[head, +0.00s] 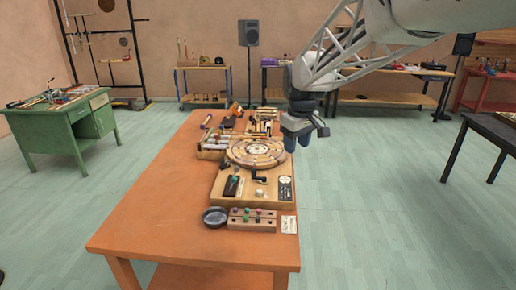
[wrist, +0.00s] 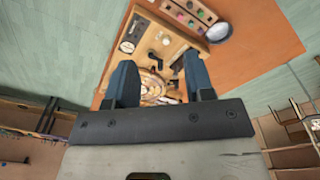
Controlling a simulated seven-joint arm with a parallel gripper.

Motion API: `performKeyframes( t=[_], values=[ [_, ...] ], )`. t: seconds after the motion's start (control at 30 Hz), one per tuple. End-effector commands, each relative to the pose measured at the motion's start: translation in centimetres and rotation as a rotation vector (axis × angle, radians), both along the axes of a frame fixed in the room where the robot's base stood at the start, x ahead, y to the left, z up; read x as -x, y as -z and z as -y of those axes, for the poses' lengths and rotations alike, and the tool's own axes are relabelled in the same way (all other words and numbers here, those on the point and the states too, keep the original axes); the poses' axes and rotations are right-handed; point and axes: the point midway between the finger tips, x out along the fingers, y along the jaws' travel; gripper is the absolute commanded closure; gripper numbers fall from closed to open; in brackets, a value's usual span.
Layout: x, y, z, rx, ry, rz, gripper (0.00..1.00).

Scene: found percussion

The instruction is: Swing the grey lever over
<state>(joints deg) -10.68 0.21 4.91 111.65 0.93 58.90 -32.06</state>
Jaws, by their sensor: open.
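A wooden board (head: 221,196) lies on the orange table. A dark, lever-like handle (head: 260,179) stands on it, just in front of a round wooden disc (head: 256,152). It is too small for me to be sure that it is the grey lever. In the wrist view a dark piece like it (wrist: 178,64) shows near my right finger. A dark block with a green knob (head: 233,186) and a pale ball (head: 260,193) are also on the board. My gripper (head: 298,142) is open and empty, pointing down above the table's right side, apart from the board. It also shows in the wrist view (wrist: 160,75).
A wooden holder with coloured balls (head: 252,220), a dark round dish (head: 215,217) and a card (head: 289,224) lie in front of the board. Sticks and small instruments (head: 225,135) crowd behind it. The table's front (head: 190,240) is bare.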

Motion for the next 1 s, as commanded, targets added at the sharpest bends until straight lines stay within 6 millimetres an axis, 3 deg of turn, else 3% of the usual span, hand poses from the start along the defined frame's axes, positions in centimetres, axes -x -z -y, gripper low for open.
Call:
performKeyframes(
  t=[0.53, 1.0],
  values=[
    [-11.3, 4.8, -7.6, 0.013, -0.251, -0.048, 0.52],
    [-19.5, 11.1, -15.0, 0.017, -0.469, -0.089, 0.52]
  ],
)
